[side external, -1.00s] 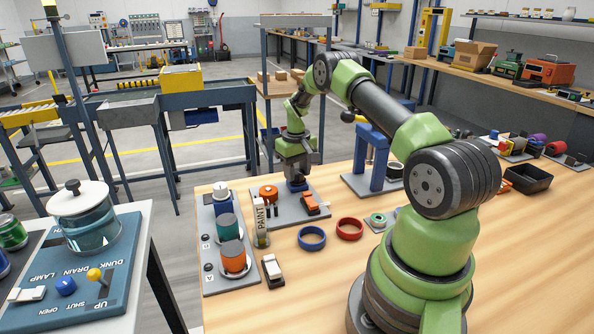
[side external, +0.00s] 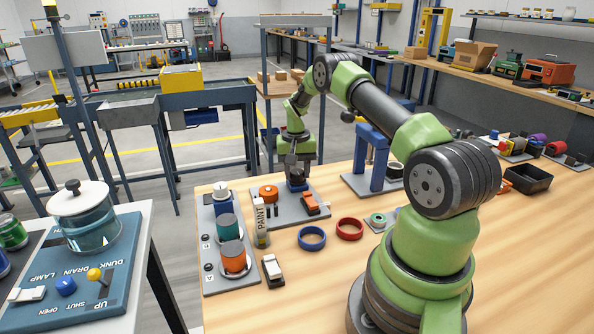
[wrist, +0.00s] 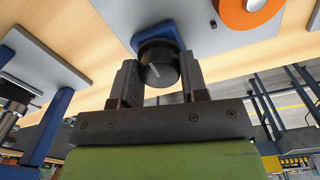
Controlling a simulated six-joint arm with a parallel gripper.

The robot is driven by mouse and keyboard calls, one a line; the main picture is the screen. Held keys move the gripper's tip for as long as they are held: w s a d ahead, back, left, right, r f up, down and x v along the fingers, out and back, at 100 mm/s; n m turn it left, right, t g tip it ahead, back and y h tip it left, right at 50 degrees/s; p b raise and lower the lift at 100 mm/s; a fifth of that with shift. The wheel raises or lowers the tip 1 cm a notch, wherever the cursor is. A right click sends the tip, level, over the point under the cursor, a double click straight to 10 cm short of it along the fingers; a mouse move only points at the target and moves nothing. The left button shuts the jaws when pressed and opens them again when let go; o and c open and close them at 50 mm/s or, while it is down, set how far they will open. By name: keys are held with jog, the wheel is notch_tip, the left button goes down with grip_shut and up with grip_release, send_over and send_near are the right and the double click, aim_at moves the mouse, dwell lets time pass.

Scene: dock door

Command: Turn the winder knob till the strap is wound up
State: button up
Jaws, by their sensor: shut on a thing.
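In the side external view my gripper (side external: 296,174) points down at the blue base (side external: 297,185) on a grey plate (side external: 288,214), and hides the knob. I cannot make out the strap for certain in either view.
A paint tube (side external: 261,224) and a panel with two coloured cylinders (side external: 208,259) are to the left. A blue frame (side external: 371,160) stands to the right. Blue (side external: 312,238) and red (side external: 349,228) rings lie in front.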

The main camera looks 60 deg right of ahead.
aim_at(296, 172)
dwell(0.4)
jog(key=o, duration=0.9)
notch_tip(296, 172, up, 10)
jog(key=shift+w+f, duration=0.1)
